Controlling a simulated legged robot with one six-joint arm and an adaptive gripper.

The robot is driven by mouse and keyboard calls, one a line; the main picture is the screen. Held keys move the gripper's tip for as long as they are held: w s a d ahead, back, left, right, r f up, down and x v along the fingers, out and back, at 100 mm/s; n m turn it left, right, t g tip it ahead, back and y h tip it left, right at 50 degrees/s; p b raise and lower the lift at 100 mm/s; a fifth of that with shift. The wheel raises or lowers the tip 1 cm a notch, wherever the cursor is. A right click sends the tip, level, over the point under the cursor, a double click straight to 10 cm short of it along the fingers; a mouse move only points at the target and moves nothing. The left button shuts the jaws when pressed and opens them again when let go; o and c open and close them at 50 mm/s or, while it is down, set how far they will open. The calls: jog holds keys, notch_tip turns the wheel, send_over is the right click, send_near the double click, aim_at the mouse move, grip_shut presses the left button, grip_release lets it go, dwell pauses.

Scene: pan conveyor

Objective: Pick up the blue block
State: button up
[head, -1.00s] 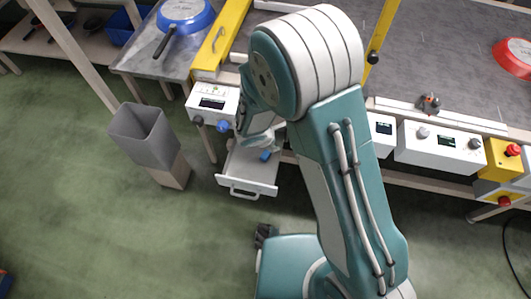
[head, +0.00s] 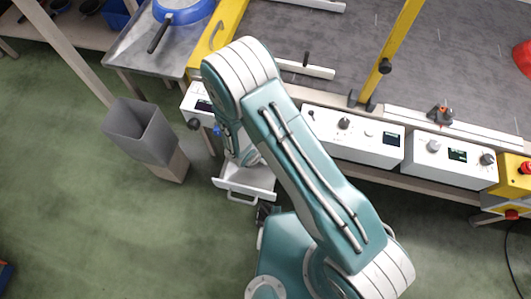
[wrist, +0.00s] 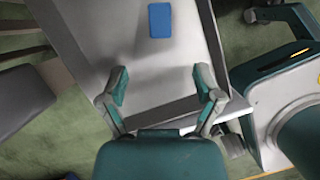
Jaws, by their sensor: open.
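The blue block (wrist: 160,20) lies on the floor of the open white drawer (wrist: 100,35), near the top of the wrist view. My gripper (wrist: 161,84) is open and empty, its two fingers spread over the drawer. The block is beyond the fingertips, roughly in line with the gap between them, and apart from them. In the head view the drawer (head: 243,188) sticks out below the table edge. My arm covers much of it there, and the block and fingertips are hidden.
A tall grey bin (head: 144,132) stands left of the drawer. White control boxes (head: 352,137) line the table front. A blue pan (head: 182,10) sits at the upper left, and a red pan (head: 523,57) shows at the right edge.

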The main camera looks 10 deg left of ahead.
jog(key=x, duration=0.3)
jog(key=shift+d+f, duration=0.15)
jog(key=shift+f, duration=0.25)
jog(key=shift+x, duration=2.8)
jog(key=c, duration=0.8)
